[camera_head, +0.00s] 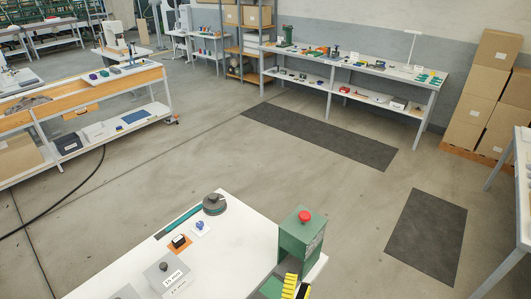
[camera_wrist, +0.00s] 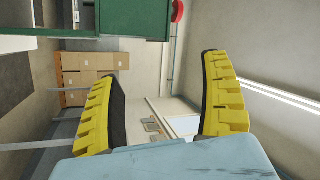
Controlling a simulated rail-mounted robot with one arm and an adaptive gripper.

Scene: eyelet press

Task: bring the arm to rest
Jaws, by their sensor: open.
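My gripper (camera_wrist: 165,105) is open in the wrist view, its two yellow ridged fingers spread apart with nothing between them. In the head view only a yellow finger part of my gripper (camera_head: 295,288) shows at the bottom edge, in front of the green press (camera_head: 297,240) with its red button (camera_head: 305,215). The press stands at the right corner of the white table (camera_head: 225,250). In the wrist view, green metal (camera_wrist: 135,18) fills part of the top edge, close to the left finger. I cannot tell whether they touch. The rest of my arm is out of view.
On the white table lie a grey box (camera_head: 167,273), a round dark piece (camera_head: 214,203) and small black and orange parts (camera_head: 180,242). Dark floor mats (camera_head: 320,135) lie behind. A long workbench (camera_head: 355,65) and cardboard boxes (camera_head: 490,95) stand at the back. The floor between is clear.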

